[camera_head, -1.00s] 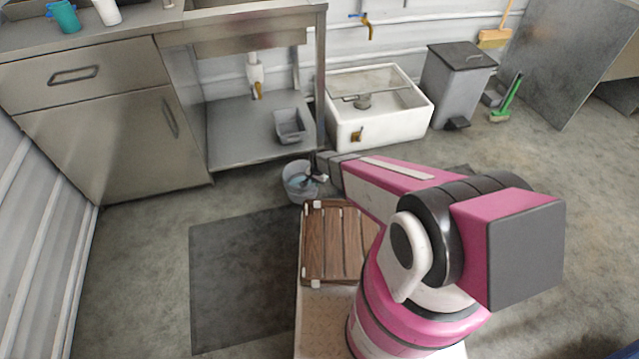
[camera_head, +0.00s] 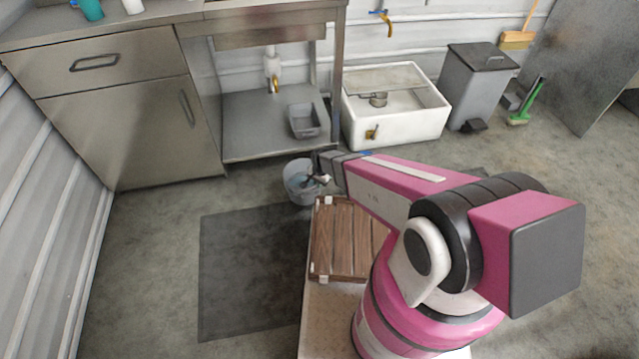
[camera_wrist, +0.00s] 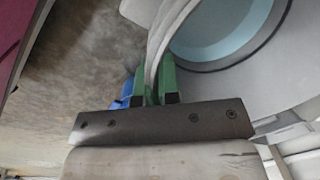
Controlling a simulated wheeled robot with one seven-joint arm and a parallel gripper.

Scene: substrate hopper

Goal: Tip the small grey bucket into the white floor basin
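The small grey bucket (camera_head: 294,191) is just above or on the floor in front of the sink unit; which, I cannot tell. It looks upright, with blue-grey contents, and fills the upper right of the wrist view (camera_wrist: 290,75). My gripper (camera_head: 321,179) is at its right side in the head view. In the wrist view my green fingers (camera_wrist: 154,88) stand close together with a pale curved strip of the bucket between them. They appear shut on its rim or handle. The white floor basin (camera_head: 415,128) stands behind and to the right, with a small metal pot-like thing inside.
A grey tub (camera_head: 304,121) sits on the sink unit's low shelf. A pedal bin (camera_head: 472,88) and a green brush (camera_head: 526,104) stand right of the basin. A wooden slatted board (camera_head: 340,238) lies on my base. A dark mat (camera_head: 250,270) covers the left floor.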

